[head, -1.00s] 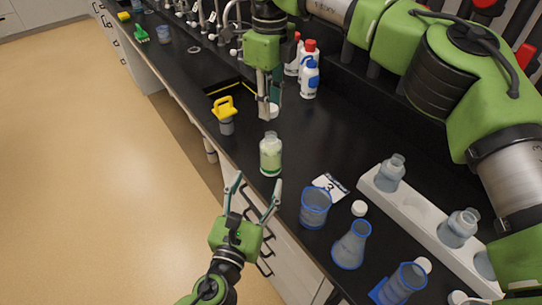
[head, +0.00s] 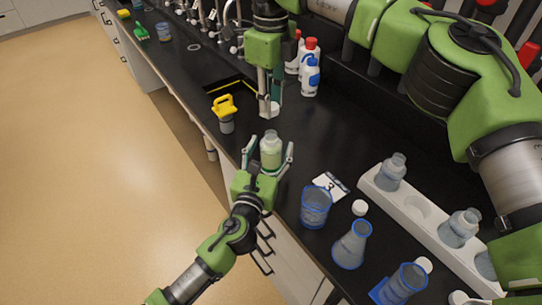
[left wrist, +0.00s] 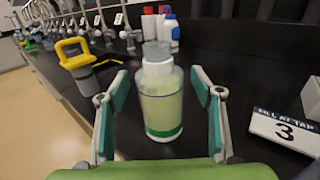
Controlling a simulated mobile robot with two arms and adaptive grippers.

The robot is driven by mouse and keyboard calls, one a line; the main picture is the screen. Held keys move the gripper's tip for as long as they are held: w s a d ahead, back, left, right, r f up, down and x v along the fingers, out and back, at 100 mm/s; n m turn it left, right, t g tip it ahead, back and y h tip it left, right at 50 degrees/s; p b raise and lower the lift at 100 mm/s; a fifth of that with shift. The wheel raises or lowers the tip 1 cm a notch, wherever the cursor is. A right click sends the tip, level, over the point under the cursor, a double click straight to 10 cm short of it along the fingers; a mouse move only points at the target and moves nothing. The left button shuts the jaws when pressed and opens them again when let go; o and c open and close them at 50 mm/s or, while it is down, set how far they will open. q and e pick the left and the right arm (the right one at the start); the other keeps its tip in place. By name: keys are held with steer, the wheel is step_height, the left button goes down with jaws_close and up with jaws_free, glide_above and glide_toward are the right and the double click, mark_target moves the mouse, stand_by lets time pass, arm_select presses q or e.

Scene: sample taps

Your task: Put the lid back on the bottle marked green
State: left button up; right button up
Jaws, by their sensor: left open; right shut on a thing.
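The bottle with a green band (head: 271,153) stands upright and uncapped on the black counter, holding pale green liquid. In the left wrist view the bottle (left wrist: 162,100) stands between my left fingers. My left gripper (head: 267,152) is open, one finger on each side of the bottle; in the left wrist view (left wrist: 160,85) gaps show between fingers and bottle. My right gripper (head: 268,105) points down beyond the bottle, shut on a white lid (head: 274,109), partly hidden by the fingers. I cannot tell whether the lid touches the counter.
A yellow-handled item (head: 224,108) stands at the counter edge. A tap card (head: 331,186), blue-rimmed beaker (head: 316,208), flask (head: 351,246) and a loose white cap (head: 360,208) lie to the right. A white rack (head: 412,208) holds bottles. Wash bottles (head: 310,77) stand behind.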

arm_select(q)
steer(key=c, duration=1.7)
arm_select(e)
glide_above(271, 133)
steer(key=shift+s+f, duration=0.1)
steer(key=shift+f, duration=2.35)
steer(key=shift+f, duration=0.1)
steer(key=shift+f, duration=0.8)
arm_select(q)
jaws_close()
arm_select(e)
steer(key=shift+f, duration=0.6)
